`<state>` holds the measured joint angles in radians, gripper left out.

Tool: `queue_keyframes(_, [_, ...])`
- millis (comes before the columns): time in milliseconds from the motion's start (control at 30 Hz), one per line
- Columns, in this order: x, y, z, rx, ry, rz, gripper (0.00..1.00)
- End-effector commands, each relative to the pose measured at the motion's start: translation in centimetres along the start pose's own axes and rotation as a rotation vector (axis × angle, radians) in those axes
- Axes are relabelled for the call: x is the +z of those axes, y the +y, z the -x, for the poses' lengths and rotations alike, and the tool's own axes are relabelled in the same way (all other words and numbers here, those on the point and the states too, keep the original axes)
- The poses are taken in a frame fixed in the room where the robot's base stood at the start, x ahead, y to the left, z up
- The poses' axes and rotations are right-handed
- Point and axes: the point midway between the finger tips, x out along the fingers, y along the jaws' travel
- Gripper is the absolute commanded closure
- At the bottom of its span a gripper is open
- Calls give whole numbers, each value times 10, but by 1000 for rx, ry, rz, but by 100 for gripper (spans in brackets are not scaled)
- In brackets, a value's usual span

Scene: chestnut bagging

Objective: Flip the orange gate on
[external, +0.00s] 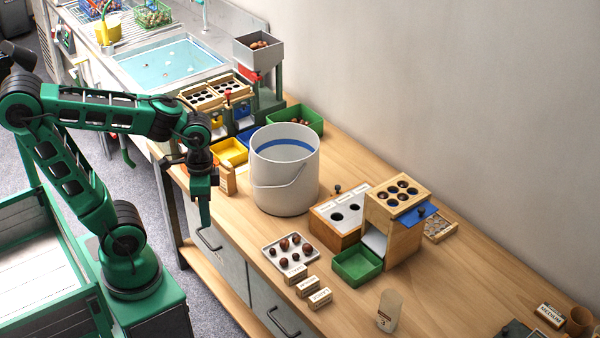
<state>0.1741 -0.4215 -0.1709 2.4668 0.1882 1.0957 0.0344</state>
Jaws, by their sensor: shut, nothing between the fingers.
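My gripper (204,222) points straight down, shut and empty, over the left front edge of the wooden bench. The sorter (228,101) with several round holes and coloured parts stands behind and right of it. I cannot clearly make out an orange gate; my forearm and wrist cover the sorter's left part. A small orange patch shows beside my wrist, too hidden to identify. The hopper (258,52) holding chestnuts has a red part (249,76) below it.
A large white bucket (285,180) stands right of my gripper. A yellow tray (229,152) and a green tray (309,120) lie behind it. A wooden box with a blue slide (418,212), a green bin (357,264) and a chestnut tray (272,246) stand farther right.

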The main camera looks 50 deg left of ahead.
Motion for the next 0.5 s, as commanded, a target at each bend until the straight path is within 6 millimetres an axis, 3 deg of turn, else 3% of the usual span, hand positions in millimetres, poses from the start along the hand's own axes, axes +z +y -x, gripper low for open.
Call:
queue_keyframes(200, [-55, -56, 28, 44, -19, 54, 100])
queue_keyframes(500, [-109, -160, 50, 78, -43, 130, 100])
